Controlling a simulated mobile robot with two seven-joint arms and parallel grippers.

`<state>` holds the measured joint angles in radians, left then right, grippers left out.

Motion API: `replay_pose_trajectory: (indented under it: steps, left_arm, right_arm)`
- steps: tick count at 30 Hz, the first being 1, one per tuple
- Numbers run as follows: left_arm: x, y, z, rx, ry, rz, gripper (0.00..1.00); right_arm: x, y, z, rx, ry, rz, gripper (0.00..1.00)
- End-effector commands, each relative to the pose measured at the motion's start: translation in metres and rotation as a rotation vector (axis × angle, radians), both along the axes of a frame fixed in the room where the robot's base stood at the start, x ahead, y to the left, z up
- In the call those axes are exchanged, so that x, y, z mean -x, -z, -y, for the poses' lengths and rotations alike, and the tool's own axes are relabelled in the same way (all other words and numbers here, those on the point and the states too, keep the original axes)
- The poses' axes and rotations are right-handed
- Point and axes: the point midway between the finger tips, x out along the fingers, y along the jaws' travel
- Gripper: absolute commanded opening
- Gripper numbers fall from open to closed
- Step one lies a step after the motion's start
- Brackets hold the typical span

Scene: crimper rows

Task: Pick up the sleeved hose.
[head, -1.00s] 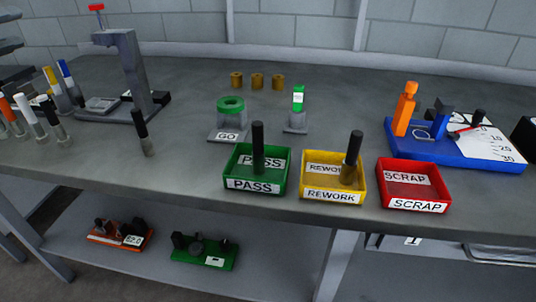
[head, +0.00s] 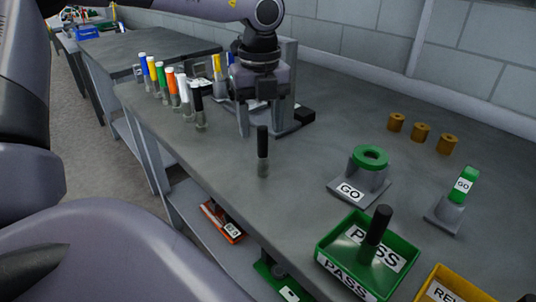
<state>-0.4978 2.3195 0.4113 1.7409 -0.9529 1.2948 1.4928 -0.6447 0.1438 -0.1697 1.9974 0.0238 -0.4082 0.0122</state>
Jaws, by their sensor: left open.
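A hose with a black upper part and a grey metal-like lower sleeve (head: 263,155) stands upright alone on the bench. My left gripper (head: 262,120) is open and empty, its fingers pointing down. In the picture it is just above and behind the hose's top, apart from it. Another black-topped hose (head: 376,232) stands tilted in the green PASS tray (head: 325,252). A row of similar sleeved pieces with blue, yellow, green, orange, white and black tops (head: 198,108) stands to the left. My right gripper is not in view.
A grey press (head: 289,80) stands partly hidden behind my left gripper. A green GO ring gauge (head: 370,158), a green-topped GO gauge (head: 464,188) and three brass pieces (head: 420,132) are on the right. A yellow tray (head: 440,290) is cut off at bottom right. Bare bench surrounds the lone hose.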

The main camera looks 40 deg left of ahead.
Motion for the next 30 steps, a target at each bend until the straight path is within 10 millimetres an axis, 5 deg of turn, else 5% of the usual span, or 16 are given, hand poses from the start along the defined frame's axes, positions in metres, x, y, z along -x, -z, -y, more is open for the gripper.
replay_pose_trajectory:
  steps: [12,21,27,30]
  left_arm:
    - [-0.001,0.052,0.005,0.005,0.002,0.001,0.56]
    - [-0.001,0.057,0.005,0.005,0.001,0.004,0.56]
    - [-0.001,0.057,0.005,0.005,0.001,0.004,0.0]
    - [-0.001,0.056,0.005,0.005,0.001,0.005,0.0]
  right_arm:
    - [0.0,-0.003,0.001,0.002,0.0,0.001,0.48]
    - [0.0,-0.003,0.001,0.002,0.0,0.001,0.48]
    - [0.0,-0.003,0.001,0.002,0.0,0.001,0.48]
    - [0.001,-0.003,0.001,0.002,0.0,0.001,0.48]
